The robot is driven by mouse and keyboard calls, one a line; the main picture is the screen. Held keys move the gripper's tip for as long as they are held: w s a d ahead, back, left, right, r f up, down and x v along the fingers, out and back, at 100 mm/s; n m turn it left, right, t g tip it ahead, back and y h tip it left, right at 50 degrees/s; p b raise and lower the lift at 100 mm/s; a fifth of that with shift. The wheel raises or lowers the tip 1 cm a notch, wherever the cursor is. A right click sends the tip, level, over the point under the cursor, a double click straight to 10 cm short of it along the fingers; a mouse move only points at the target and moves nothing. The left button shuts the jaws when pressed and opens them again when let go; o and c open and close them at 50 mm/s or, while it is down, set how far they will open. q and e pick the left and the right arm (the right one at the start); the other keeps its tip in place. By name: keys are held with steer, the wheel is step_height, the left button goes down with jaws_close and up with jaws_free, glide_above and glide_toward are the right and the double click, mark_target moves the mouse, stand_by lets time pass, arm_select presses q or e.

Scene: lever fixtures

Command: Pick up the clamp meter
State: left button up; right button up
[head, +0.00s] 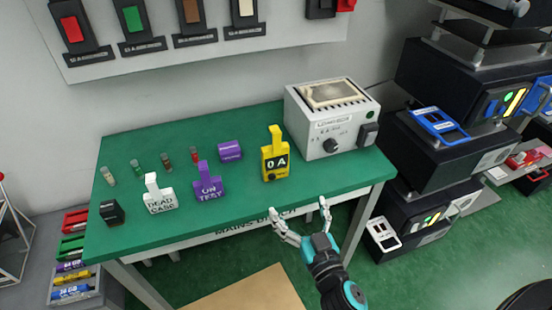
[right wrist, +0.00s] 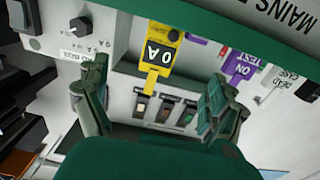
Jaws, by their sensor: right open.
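The yellow clamp meter (head: 274,163) stands upright on the green bench, with a black display reading "0 A" and a yellow upper part. It shows upside down in the right wrist view (right wrist: 160,58), beyond the gap between my fingers. My right gripper (head: 299,208) is open and empty at the front edge of the bench, in front of the meter and apart from it. Its two spread fingers also show in the right wrist view (right wrist: 154,98). My left gripper is in neither view.
A grey load box (head: 315,140) stands right of the meter. The bench (head: 335,183) is clear just in front of the meter.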

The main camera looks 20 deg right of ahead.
steer(key=p, duration=0.2)
glide_toward(277, 167)
steer(key=w, duration=0.5)
steer(key=shift+w+f, duration=0.15)
steer(key=shift+w, duration=0.1)
steer(key=shift+w+a, duration=0.1)
steer(key=shift+w, duration=0.25)
steer(key=w+p, duration=0.1)
steer(key=w, duration=0.2)
steer(key=shift+w+a, duration=0.1)
steer(key=shift+w, duration=0.65)
steer(key=shift+s, duration=0.1)
steer(key=shift+c, duration=1.3)
steer(key=c, duration=1.2)
